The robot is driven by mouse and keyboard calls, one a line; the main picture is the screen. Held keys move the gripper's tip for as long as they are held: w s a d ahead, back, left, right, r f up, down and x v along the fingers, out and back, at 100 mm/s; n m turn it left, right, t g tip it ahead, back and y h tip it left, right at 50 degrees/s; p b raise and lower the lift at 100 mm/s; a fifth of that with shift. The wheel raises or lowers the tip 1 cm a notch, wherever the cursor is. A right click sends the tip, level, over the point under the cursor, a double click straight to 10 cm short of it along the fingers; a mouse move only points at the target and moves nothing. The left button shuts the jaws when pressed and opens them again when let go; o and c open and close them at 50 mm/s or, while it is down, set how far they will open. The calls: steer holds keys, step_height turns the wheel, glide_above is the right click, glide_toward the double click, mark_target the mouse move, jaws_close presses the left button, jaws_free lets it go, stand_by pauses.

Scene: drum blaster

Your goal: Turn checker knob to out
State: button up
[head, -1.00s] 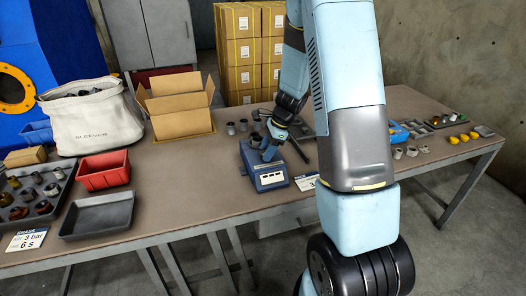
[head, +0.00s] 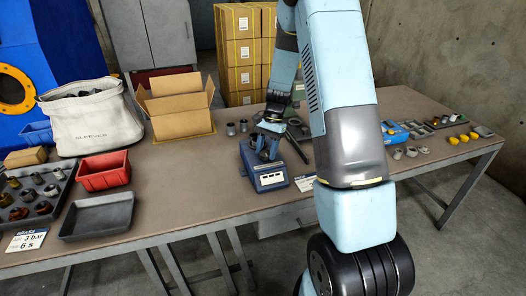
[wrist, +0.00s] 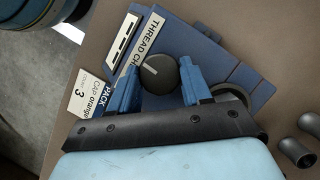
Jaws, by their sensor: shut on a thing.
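The blue thread checker box (head: 266,176) stands on the table near its front edge, under my gripper (head: 268,140). In the wrist view the checker (wrist: 215,50) lies under the fingers, its lettering partly covered. Its round dark knob (wrist: 158,75) has a pale pointer line, which slants towards the upper left there. My gripper (wrist: 160,84) is shut on the knob, one blue finger on each side. Any position marks around the knob are not readable. In the head view the fingers hide the knob.
A card (wrist: 90,100) reading "PACK" and "CAP orange" lies beside the checker. A cardboard box (head: 180,108), a red bin (head: 103,171) and a grey tray (head: 97,216) are to the left. The table between tray and checker is clear.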

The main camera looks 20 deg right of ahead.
steer(key=shift+d+n, duration=0.1)
steer(key=shift+n, duration=0.4)
steer(key=o, duration=1)
steer(key=shift+o, duration=0.2)
steer(key=v, duration=1.3)
steer(key=shift+w+r, duration=0.3)
steer(key=shift+w, duration=0.05)
